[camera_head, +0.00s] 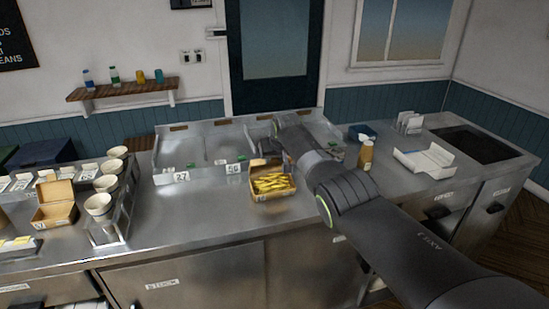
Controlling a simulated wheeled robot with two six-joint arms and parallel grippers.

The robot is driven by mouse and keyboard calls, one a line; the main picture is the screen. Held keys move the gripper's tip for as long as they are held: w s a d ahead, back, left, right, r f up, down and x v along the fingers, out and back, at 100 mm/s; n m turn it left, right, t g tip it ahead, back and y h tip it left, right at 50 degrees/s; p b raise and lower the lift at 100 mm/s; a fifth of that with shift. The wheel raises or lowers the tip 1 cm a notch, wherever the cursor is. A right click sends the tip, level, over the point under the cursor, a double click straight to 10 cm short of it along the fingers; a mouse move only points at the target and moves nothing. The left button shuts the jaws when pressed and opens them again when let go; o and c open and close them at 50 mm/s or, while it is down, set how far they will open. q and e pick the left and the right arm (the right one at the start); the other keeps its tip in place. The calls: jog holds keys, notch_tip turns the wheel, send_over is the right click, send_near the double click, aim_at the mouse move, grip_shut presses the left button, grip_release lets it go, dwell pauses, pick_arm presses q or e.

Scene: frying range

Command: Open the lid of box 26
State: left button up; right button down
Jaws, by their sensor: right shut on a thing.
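A tan box (275,194) filled with yellow strips stands on the steel counter in the middle. A label (233,167) that seems to read 26 is just left of it. A tan flap (263,163), apparently its lid, stands up at the back of the box. My right arm reaches in from the lower right. My left gripper is not in view.
A label 27 (182,177) marks the left sink front. An open tan box (57,205) and white cups (98,204) stand at left. A bottle (366,154) and a white tray (425,160) are right of my arm.

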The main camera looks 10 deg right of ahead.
jog(key=c, duration=1)
grip_release()
jog(key=shift+c, duration=0.2)
jog(key=shift+p+v, duration=0.45)
jog(key=shift+v, duration=0.85)
jog(key=b+v, duration=0.3)
jog(key=v, duration=1.1)
jog(key=shift+s+r+b, duration=0.3)
jog(key=shift+b, duration=0.1)
jog(key=shift+f, duration=0.1)
